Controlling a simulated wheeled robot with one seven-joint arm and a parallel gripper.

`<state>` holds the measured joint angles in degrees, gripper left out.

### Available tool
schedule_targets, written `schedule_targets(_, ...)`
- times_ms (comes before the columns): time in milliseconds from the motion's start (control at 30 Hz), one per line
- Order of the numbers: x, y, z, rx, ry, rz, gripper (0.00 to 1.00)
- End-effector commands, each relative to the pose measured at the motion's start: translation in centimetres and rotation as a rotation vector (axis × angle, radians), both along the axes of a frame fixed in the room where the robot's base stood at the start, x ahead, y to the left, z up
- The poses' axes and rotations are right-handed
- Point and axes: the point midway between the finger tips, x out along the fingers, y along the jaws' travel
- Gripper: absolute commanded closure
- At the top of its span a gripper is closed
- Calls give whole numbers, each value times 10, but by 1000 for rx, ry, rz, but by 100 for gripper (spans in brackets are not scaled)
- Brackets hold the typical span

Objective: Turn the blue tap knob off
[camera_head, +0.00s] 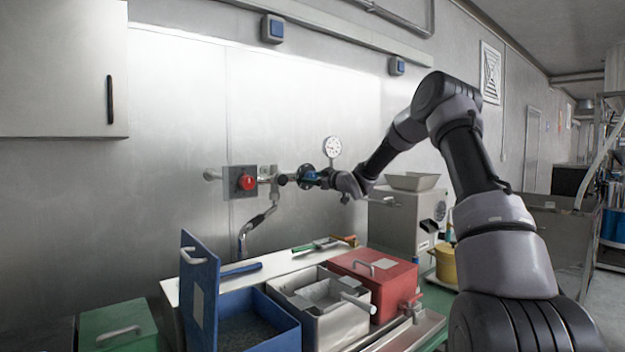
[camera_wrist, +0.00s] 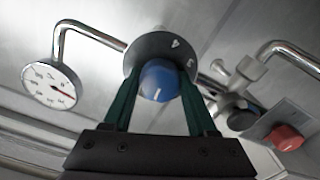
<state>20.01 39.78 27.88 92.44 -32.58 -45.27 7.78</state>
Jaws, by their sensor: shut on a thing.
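The blue tap knob (camera_wrist: 160,82) sits in front of a dark round dial plate (camera_wrist: 172,48) with pale marks, on a wall pipe. A white line shows on the knob's face. My gripper (camera_wrist: 157,90) has one green finger on each side of the knob and is shut on it. In the head view the blue knob (camera_head: 309,176) shows at the left end of my gripper (camera_head: 318,179), on the pipe along the wall. My gripper and wrist hide part of the pipe there.
A pressure gauge (camera_head: 332,147) stands above the knob. A red button (camera_head: 246,182) on a grey box and a faucet (camera_head: 262,216) are to the left. Below are an open blue bin (camera_head: 205,290), a red box (camera_head: 375,282) and a grey grinder (camera_head: 405,215).

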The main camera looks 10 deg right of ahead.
Motion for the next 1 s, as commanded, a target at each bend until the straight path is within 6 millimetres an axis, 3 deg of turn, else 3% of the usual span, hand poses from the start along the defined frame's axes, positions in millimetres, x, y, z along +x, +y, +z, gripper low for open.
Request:
schedule_targets(333, 0, 0, -2, 104, 64, -1, 98)
schedule_targets(833, 0, 0, -2, 117, 71, -1, 98)
schedule_targets(867, 0, 0, -2, 117, 71, -1, 31)
schedule_targets(900, 0, 0, -2, 117, 71, -1, 15)
schedule_targets(1000, 0, 0, -2, 117, 70, 0, 12)
